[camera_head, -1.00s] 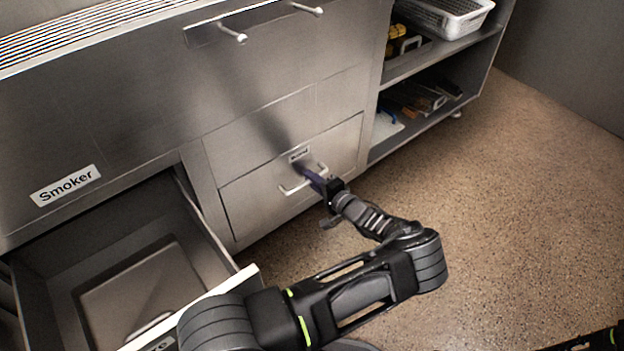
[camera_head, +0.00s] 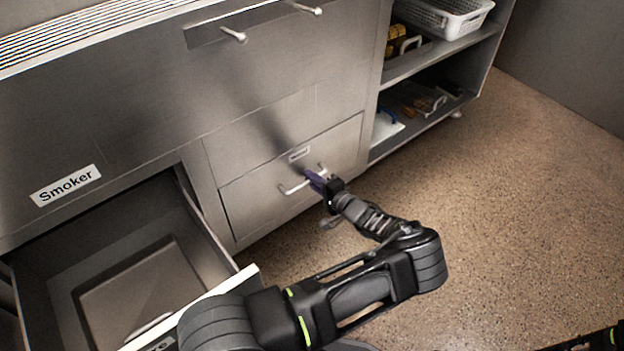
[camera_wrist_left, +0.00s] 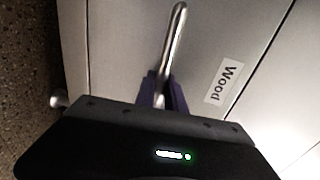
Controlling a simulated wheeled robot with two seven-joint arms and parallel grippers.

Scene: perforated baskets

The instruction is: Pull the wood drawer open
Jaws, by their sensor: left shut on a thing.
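The wood drawer (camera_head: 255,195) is a grey metal front low in the cabinet and looks closed. Its small label (camera_head: 299,154) reads "Wood" in the left wrist view (camera_wrist_left: 224,82). Its bar handle (camera_head: 290,188) also shows in the left wrist view (camera_wrist_left: 175,40). My left gripper (camera_head: 315,180) is at the handle's right part, its purple fingers shut on the bar; in the left wrist view the fingers (camera_wrist_left: 162,92) sit on either side of it. The fingertips are partly hidden. My right gripper does not show.
An open drawer (camera_head: 215,285) stands out at the lower left, beside my left arm. A "Smoker" label (camera_head: 66,185) is on the cabinet above it. Open shelves at the right hold a white perforated basket (camera_head: 450,22) and tools. The speckled floor (camera_head: 500,210) is clear.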

